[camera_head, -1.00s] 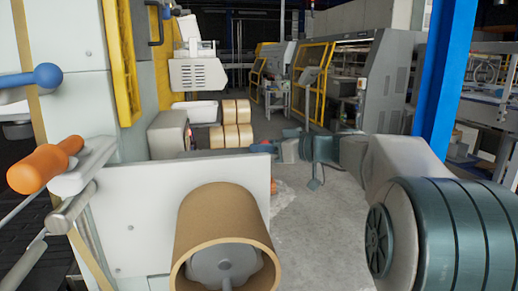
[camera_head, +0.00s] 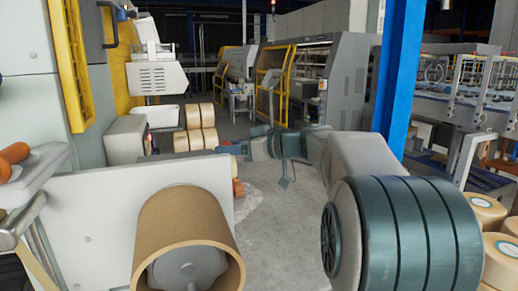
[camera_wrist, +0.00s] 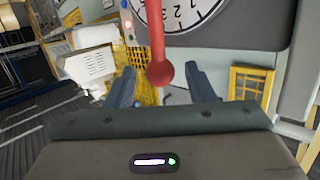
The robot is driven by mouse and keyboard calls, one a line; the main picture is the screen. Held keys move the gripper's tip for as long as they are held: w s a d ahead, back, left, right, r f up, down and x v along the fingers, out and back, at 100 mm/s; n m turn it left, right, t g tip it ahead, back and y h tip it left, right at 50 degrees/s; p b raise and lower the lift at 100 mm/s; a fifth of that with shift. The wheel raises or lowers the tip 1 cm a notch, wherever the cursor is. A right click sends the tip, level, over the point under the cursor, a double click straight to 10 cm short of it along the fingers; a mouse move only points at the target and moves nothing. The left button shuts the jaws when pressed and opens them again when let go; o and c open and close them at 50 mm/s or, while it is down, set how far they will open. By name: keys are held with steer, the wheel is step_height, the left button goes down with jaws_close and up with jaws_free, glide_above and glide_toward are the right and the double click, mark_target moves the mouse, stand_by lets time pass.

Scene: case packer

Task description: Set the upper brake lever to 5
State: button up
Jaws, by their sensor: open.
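In the wrist view a red lever (camera_wrist: 157,35) with a round red knob (camera_wrist: 160,74) hangs in front of a white dial (camera_wrist: 182,12) with black numbers. The dial is cut off by the top edge, and I cannot read the lever's setting. My gripper (camera_wrist: 163,86) is open, with one dark finger on each side of the knob in the picture. No contact shows, and I cannot tell how deep the knob sits between the fingers. In the head view my arm reaches away from me; the lever and dial cannot be made out there.
A large brown tape roll (camera_head: 190,235) on a white panel (camera_head: 85,225) stands close at the front left. An orange handle (camera_head: 14,155) is at the left edge. A blue post (camera_head: 398,70) rises behind my arm. Tan rolls (camera_head: 487,212) stand at the right. Grey floor (camera_head: 280,225) lies between.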

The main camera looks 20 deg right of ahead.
steer(key=b+v, duration=0.3)
steer(key=v, duration=0.8)
steer(key=shift+s+d, duration=0.3)
steer(key=shift+r, duration=0.1)
